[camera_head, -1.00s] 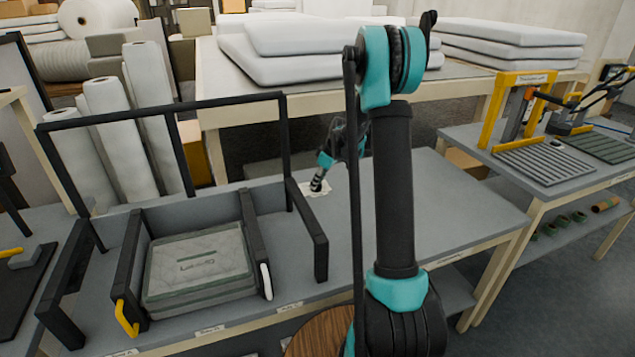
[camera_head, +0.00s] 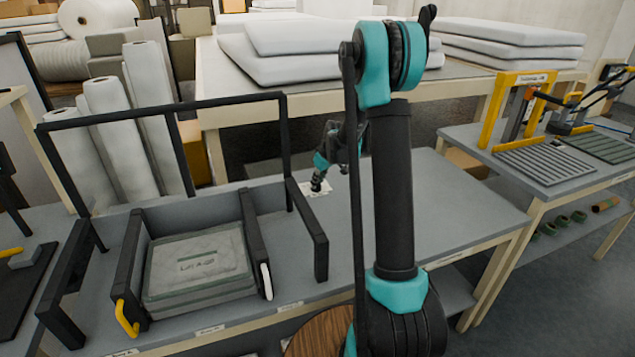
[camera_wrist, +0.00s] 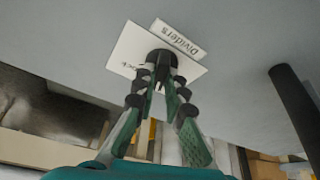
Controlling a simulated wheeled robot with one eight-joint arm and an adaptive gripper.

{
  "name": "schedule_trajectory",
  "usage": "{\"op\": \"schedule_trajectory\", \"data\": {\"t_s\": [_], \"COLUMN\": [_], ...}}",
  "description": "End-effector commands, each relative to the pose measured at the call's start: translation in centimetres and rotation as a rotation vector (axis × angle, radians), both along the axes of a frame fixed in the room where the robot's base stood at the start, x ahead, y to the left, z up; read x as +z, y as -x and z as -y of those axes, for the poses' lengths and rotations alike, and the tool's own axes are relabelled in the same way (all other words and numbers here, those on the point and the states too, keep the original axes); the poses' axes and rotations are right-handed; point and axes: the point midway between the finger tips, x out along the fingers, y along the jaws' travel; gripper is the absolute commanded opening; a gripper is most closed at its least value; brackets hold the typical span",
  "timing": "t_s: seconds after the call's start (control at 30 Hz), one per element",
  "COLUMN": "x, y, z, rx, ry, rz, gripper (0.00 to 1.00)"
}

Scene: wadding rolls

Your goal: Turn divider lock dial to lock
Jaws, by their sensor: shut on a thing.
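The divider lock dial (camera_wrist: 162,59) is a small dark round knob on a white plate (camera_wrist: 127,42) marked "Dividers", with part of the word "lock" showing. My gripper (camera_wrist: 160,72) is shut on the dial, with its fingertips at the two sides of the knob. In the head view my gripper (camera_head: 317,183) points down at the white plate (camera_head: 325,190) on the grey table. The dial itself is hidden by the fingers there, and its pointer direction cannot be made out.
A dark frame with two dividers (camera_head: 256,240) stands left of my gripper, around a stack of grey quilted wadding (camera_head: 200,262). A dark post (camera_wrist: 293,110) rises at the right of the wrist view. The grey table (camera_head: 420,220) is clear to the right.

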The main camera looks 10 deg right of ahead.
Motion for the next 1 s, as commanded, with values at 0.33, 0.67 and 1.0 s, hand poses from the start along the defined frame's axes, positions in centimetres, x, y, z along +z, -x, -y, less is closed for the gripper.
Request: {"op": "schedule_trajectory", "data": {"t_s": [0.33,0.67,1.0], "x": [0.02,0.01,0.03], "y": [0.09,0.11,0.04], "z": [-0.31,-0.53,-0.61], "rx": [-0.325,-0.637,-0.914], "ry": [0.001,0.001,0.001], "rz": [0.002,0.001,0.001], "gripper": [0.0,0.0,0.0]}}
